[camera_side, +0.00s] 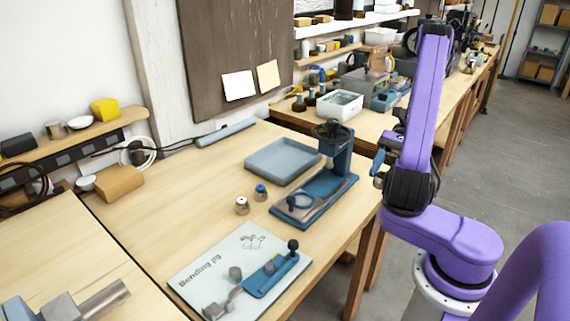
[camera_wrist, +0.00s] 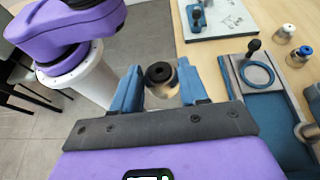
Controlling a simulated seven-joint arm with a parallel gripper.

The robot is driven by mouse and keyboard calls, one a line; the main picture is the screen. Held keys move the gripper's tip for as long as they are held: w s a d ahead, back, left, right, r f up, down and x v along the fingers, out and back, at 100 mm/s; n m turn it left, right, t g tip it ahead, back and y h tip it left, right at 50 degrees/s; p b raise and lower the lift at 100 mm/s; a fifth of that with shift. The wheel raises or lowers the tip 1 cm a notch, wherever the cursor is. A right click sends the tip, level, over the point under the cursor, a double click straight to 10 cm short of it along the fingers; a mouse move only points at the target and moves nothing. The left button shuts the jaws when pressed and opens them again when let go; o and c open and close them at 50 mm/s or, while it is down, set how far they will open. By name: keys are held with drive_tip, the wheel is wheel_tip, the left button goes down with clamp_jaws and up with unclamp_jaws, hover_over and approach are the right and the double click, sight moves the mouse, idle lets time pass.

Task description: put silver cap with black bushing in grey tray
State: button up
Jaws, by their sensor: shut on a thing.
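The silver cap with black bushing (camera_wrist: 161,82) is between the two blue fingers of my gripper (camera_wrist: 157,88) in the wrist view, its black ring facing the camera. My gripper is shut on it. In the side view my gripper (camera_side: 379,165) is off the right edge of the bench, beside the blue press; the cap is small there and hard to make out. The grey tray (camera_side: 283,160) lies on the bench behind the press, to the left of my gripper, and looks empty.
The blue press (camera_side: 337,150) stands between my gripper and the tray. A white-topped cap (camera_side: 242,205) and a blue-topped cap (camera_side: 261,192) stand left of it. The bonding jig board (camera_side: 205,268) lies in front. Bare wood surrounds the tray's left side.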

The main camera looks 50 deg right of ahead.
drive_tip(key=w+d+r+n+g+h, duration=0.2)
drive_tip(key=d+r+n+g+h, duration=0.4)
drive_tip(key=d+n, duration=0.35)
drive_tip(key=w+d+r+n+g+h, duration=0.3)
drive_tip(key=d+n+g+h, duration=0.45)
drive_tip(key=d, duration=0.35)
drive_tip(key=n+t+h, duration=1.3)
drive_tip(key=n+t, duration=0.6)
drive_tip(key=n, duration=0.4)
hover_over(288, 161)
drive_tip(key=shift+y, duration=0.25)
wheel_tip(288, 161, down, 16)
drive_tip(key=shift+s+a+f, duration=0.1)
drive_tip(key=shift+a+f, duration=0.05)
drive_tip(key=shift+f, duration=2.5)
drive_tip(key=shift+f, duration=0.15)
